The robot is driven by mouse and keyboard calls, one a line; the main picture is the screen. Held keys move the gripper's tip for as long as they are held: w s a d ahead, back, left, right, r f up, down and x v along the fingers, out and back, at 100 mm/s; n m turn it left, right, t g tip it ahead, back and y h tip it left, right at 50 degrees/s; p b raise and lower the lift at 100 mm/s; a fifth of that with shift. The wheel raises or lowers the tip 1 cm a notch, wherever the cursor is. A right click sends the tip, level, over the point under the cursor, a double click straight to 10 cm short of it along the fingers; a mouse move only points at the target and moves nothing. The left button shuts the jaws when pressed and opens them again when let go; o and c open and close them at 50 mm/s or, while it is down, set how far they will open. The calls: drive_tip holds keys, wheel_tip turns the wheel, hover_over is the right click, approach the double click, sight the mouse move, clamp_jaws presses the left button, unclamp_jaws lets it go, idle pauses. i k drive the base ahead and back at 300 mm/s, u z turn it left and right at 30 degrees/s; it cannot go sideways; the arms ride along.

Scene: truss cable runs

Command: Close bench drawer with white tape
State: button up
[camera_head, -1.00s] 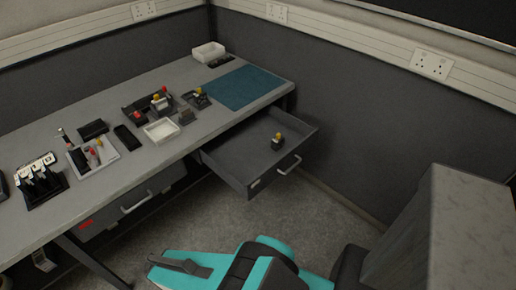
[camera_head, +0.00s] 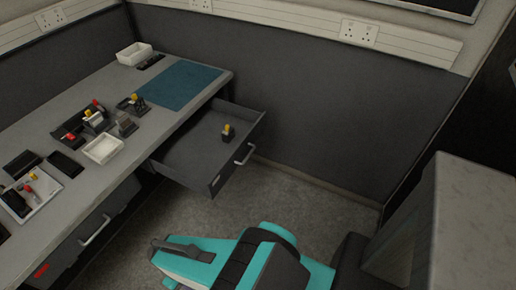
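The bench drawer (camera_head: 190,160) with a small pale mark, probably the white tape (camera_head: 215,180), on its front is pulled well out from under the right end of the bench. Its bar handle (camera_head: 245,154) faces right, towards the open floor. A small dark block with a yellow top (camera_head: 228,133) stands inside the drawer. My teal and black arm shows at the bottom, with what looks like my gripper (camera_head: 178,247) at its left end. It is apart from the drawer, in front of it in the picture. Whether its fingers are open or shut cannot be made out.
A second drawer (camera_head: 75,245) with red tape is shut under the bench to the left. The bench top (camera_head: 125,150) carries trays, small blocks and a blue mat (camera_head: 180,85). Grey floor (camera_head: 290,200) is clear between drawer and arm. A wall stands behind.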

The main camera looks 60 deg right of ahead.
sight(196, 156)
drive_tip(key=u, duration=0.6)
drive_tip(key=k, duration=0.15)
drive_tip(key=z, duration=2.5)
drive_tip(key=k, duration=0.95)
drive_tip(key=u, duration=0.2)
drive_tip(key=i, duration=0.75)
drive_tip(key=z, duration=0.05)
